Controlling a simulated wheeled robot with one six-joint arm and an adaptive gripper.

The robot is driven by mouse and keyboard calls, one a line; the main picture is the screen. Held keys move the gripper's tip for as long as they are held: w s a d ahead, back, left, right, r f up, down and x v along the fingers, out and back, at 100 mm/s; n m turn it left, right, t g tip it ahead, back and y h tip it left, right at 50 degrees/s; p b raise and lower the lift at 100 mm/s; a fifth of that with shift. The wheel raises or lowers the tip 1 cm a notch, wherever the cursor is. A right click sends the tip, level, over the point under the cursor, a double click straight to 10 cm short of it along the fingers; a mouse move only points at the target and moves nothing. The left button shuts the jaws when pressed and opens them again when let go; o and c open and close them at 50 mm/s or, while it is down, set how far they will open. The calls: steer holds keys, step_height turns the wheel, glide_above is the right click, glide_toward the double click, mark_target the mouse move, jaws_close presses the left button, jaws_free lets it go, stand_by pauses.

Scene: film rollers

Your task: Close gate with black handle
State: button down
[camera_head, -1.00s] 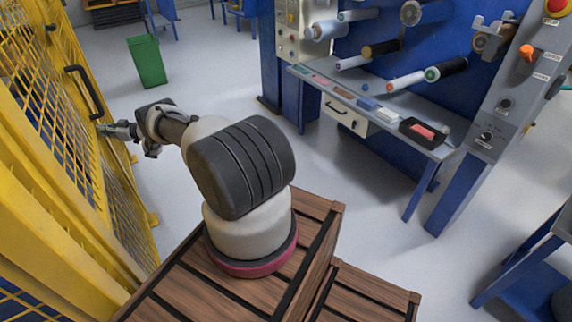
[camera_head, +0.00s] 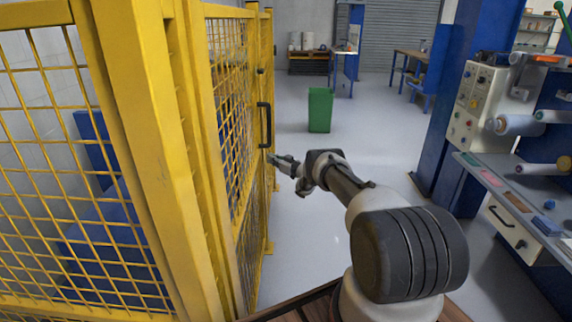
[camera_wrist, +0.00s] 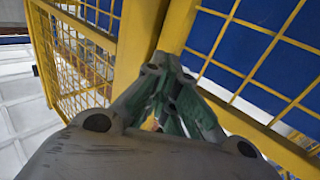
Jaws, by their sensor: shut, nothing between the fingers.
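The yellow mesh gate (camera_head: 228,120) stands at the left of the head view, seen at a steep angle. Its black handle (camera_head: 268,125) is upright on the gate's far edge post. My gripper (camera_head: 271,158) is just below and beside the handle, not around it. It is shut and empty. In the wrist view the gripper (camera_wrist: 160,66) has its fingertips together in front of a yellow post (camera_wrist: 150,35), with mesh on both sides. I cannot tell whether the tips touch the post. The handle does not show in the wrist view.
A thick yellow fence post (camera_head: 145,150) and a mesh fence panel fill the near left. A green bin (camera_head: 320,110) stands on the floor beyond. A blue machine with a control panel (camera_head: 480,100) is at the right. The grey floor between is clear.

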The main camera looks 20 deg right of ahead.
steer(key=s+d, duration=0.4)
steer(key=d, duration=0.5)
steer(key=shift+s+d+f, duration=0.2)
steer(key=shift+s+d, duration=0.15)
